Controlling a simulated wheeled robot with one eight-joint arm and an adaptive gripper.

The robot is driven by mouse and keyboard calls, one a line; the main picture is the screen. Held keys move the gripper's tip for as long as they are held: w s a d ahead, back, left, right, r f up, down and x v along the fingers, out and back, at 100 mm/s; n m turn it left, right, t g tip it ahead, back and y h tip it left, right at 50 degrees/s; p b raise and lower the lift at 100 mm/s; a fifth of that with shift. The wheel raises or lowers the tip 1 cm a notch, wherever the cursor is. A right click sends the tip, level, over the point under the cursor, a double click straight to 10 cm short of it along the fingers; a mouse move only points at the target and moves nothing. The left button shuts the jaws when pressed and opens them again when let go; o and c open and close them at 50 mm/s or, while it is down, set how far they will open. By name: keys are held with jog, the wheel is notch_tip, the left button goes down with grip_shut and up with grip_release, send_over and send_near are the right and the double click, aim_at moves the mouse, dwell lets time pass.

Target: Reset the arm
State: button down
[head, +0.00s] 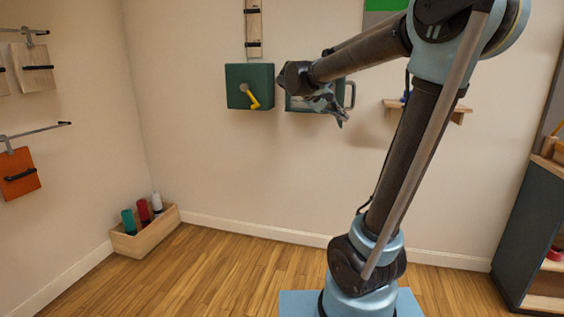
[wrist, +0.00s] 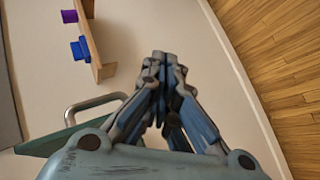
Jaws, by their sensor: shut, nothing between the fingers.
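My arm stands on a blue base and reaches up and to the left in the head view. My gripper (head: 341,118) hangs at its end, in front of the back wall and partly over a green-framed box with a metal handle (head: 350,94). In the wrist view my gripper (wrist: 162,62) has its fingers drawn together, with nothing between them. The metal handle (wrist: 88,106) shows to the left of the fingers there, apart from them. Much of the framed box is hidden behind my gripper and forearm in the head view.
A green box with a yellow crank (head: 252,97) is on the wall to the left. A small wooden shelf (head: 457,115) is to the right. A wooden crate (head: 148,236) with several bottles stands on the floor. A dark cabinet (head: 519,225) is at far right. The floor between is clear.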

jog(key=s+a+f+m+g+y, duration=0.2)
jog(key=s+f+y, duration=0.8)
jog(key=s+f, duration=1.9)
jog(key=shift+s+f+m+g, duration=0.15)
jog(key=shift+s+m+g, duration=0.05)
jog(key=shift+m+g, duration=0.2)
jog(key=shift+w+f, duration=0.2)
jog(key=shift+w, duration=0.25)
